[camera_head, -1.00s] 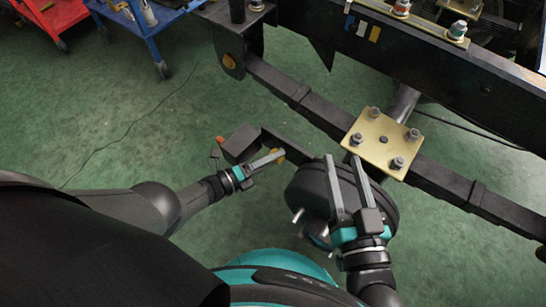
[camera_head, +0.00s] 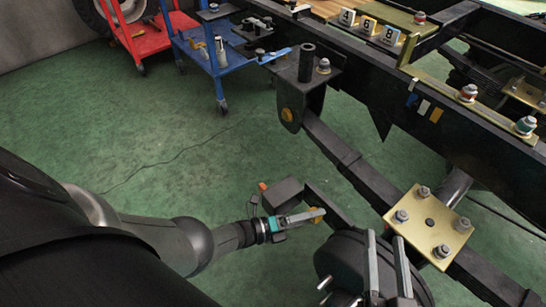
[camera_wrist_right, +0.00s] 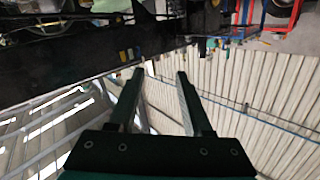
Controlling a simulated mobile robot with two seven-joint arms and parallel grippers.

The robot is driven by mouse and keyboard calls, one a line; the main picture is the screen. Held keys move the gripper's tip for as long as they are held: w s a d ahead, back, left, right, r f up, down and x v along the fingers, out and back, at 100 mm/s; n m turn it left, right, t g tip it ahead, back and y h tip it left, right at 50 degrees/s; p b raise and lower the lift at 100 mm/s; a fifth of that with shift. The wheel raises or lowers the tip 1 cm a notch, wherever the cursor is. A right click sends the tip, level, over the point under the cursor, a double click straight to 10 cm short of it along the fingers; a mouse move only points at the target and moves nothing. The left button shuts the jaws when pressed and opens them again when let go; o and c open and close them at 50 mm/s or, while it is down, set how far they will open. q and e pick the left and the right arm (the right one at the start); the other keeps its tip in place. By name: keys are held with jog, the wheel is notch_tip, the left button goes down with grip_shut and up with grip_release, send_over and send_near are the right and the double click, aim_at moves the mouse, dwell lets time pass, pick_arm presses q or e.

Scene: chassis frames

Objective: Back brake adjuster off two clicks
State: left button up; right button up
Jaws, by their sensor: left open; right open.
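A dark box-like part (camera_head: 283,192) with an orange knob and a dark bar sits beside a round black drum (camera_head: 345,258) below the chassis rail. I cannot tell for sure which part is the brake adjuster. A small yellow-orange piece (camera_head: 317,216) shows at my left fingertips. My left gripper (camera_head: 320,212) is open beside the box; whether it touches the yellow-orange piece is unclear. My right gripper (camera_head: 385,236) is open, fingers pointing up in front of the drum. In the right wrist view, the right gripper (camera_wrist_right: 160,74) has nothing between its fingers.
A brass plate with several bolts (camera_head: 430,224) sits on the dark leaf spring (camera_head: 345,165). The chassis rail (camera_head: 390,95) runs above. A blue cart (camera_head: 216,65) and a red cart (camera_head: 145,42) stand at the back left. The green floor (camera_head: 150,135) between is mostly clear.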

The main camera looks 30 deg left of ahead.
pick_arm(q)
jog(key=p+v, duration=0.2)
jog(key=v, duration=1.3)
pick_arm(e)
jog(key=shift+w+d+f+n+g+h, duration=0.2)
jog(key=shift+w+d+f+g+h, duration=0.15)
jog(key=shift+d+f+g, duration=0.45)
jog(key=shift+w+d+f+n+g+h, duration=0.2)
jog(key=shift+w+d+f+g+h, duration=0.15)
jog(key=shift+g, duration=0.75)
pick_arm(q)
jog(key=shift+s+a+f, duration=0.1)
pick_arm(e)
jog(key=shift+s+a, duration=0.1)
jog(key=shift+s, duration=0.05)
